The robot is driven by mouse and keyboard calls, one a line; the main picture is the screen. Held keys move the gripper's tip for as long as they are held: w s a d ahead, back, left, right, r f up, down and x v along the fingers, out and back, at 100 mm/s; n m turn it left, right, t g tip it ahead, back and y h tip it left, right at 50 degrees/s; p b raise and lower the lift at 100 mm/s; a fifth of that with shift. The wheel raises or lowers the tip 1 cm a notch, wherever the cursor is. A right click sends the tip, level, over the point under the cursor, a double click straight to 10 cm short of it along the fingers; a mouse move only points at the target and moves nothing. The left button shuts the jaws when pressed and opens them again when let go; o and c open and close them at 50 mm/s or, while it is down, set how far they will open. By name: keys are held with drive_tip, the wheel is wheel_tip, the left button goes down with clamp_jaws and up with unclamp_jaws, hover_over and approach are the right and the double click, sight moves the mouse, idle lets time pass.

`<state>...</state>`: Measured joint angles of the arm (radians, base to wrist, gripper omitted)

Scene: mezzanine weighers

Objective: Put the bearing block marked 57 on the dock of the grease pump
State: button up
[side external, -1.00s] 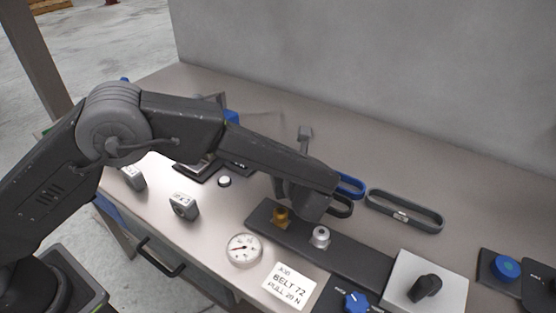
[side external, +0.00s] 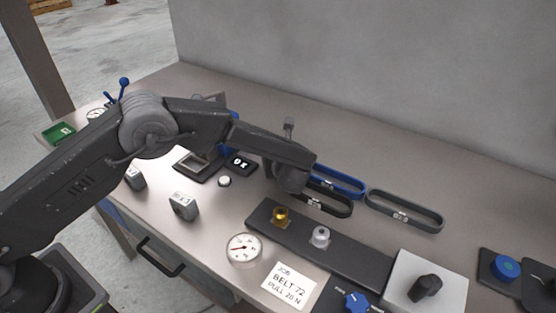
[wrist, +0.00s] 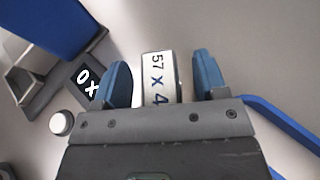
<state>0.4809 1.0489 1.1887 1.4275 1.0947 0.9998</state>
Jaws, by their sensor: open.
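In the side external view my gripper (side external: 290,182) is behind the belts, and my arm hides the block and fingers. What looks like the grease pump is a blue body (wrist: 45,25) with a dark dock (side external: 187,166), left of my gripper. Its display (side external: 241,163) reads 0 x.
Two grey blocks (side external: 135,178) (side external: 183,207) stand at the front left. A white button (side external: 224,181) is near the dock. Blue (side external: 340,181), black (side external: 328,204) and grey (side external: 405,211) belts lie to the right. A dark bar with two pulleys (side external: 360,258) and a dial (side external: 244,248) are in front.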

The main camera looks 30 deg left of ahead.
drive_tip(key=shift+c, duration=0.2)
clamp_jaws()
idle(0.4)
